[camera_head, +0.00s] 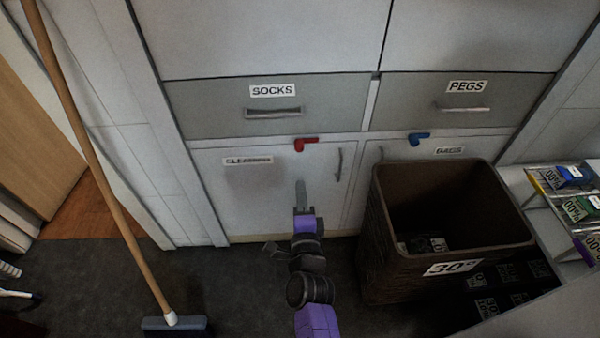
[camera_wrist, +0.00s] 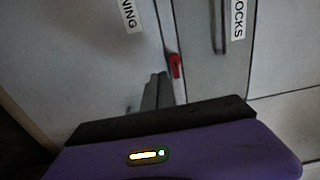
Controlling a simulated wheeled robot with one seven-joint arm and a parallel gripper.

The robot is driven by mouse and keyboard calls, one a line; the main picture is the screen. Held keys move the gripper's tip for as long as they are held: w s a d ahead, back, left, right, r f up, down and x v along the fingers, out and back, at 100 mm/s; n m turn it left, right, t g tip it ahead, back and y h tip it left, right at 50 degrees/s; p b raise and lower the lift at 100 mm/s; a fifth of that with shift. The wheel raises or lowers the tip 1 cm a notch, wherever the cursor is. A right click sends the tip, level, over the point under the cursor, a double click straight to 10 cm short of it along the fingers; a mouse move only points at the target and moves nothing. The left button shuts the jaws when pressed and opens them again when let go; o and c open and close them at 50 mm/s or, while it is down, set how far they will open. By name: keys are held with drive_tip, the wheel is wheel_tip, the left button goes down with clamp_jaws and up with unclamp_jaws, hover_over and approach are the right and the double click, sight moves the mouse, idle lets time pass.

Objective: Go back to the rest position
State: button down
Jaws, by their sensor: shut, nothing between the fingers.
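My gripper (camera_head: 300,192) is in front of the lower cabinet door with the cleaning label (camera_head: 248,161), below a red latch (camera_head: 306,145). It points up toward the cabinet front, and its fingers are together with nothing between them. In the wrist view my gripper (camera_wrist: 153,85) shows as dark fingers near the red latch (camera_wrist: 176,66). I cannot tell how far the fingertips are from the door. My purple and black arm reaches up from the bottom of the head view.
A brown basket (camera_head: 375,245) labelled 30° stands right of my arm. A broom (camera_head: 100,170) leans at the left. Drawers labelled SOCKS (camera_head: 215,105) and PEGS (camera_head: 420,110) are above; a blue latch (camera_head: 419,138) sits under PEGS. Dark floor (camera_head: 240,300) is clear left of my arm.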

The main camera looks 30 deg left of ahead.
drive_tip(key=shift+s+d, duration=0.5)
drive_tip(key=shift+s, duration=0.05)
